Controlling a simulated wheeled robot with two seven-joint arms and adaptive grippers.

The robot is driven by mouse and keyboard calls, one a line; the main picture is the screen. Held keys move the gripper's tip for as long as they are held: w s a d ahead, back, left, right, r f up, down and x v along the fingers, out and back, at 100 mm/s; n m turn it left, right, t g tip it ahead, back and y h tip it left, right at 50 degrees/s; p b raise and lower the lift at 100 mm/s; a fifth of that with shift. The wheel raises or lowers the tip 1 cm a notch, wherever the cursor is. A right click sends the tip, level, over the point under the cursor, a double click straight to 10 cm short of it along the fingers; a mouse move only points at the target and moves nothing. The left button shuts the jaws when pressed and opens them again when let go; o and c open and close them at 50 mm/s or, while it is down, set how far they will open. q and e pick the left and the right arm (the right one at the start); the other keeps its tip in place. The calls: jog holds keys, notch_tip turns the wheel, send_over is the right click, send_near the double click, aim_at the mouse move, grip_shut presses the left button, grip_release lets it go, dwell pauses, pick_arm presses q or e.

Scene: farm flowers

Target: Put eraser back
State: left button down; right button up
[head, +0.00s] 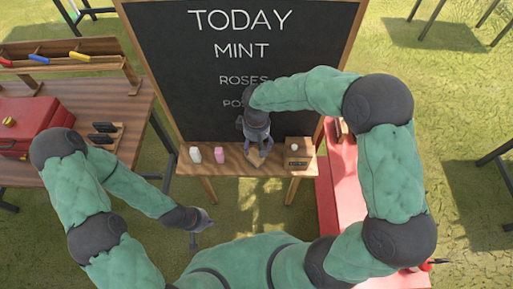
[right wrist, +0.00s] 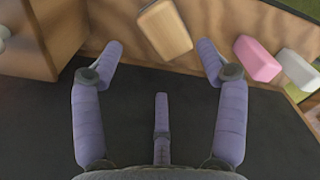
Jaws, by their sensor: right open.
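The eraser, a light wooden block (head: 254,157), lies on the wooden ledge (head: 228,163) of the chalkboard. In the right wrist view the eraser (right wrist: 165,28) sits just beyond my fingertips, about midway between them, with clear space on both sides. My right gripper (head: 257,149) is over the ledge in front of the board, open and empty; its spread fingers also show in the right wrist view (right wrist: 160,52). My left gripper (head: 200,226) hangs low over the grass at lower left, away from the ledge; its fingers are too small to read.
A wooden box (head: 298,151) stands on the ledge right of the eraser. A pink block (head: 219,155) and a white block (head: 195,154) stand to its left. The chalkboard (head: 180,70) rises behind. A workbench with a red toolbox (head: 28,125) is at left, a red surface (head: 345,185) at right.

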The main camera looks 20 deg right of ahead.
aim_at(256, 153)
jog(key=shift+r+p, duration=0.35)
jog(key=shift+r, duration=1.65)
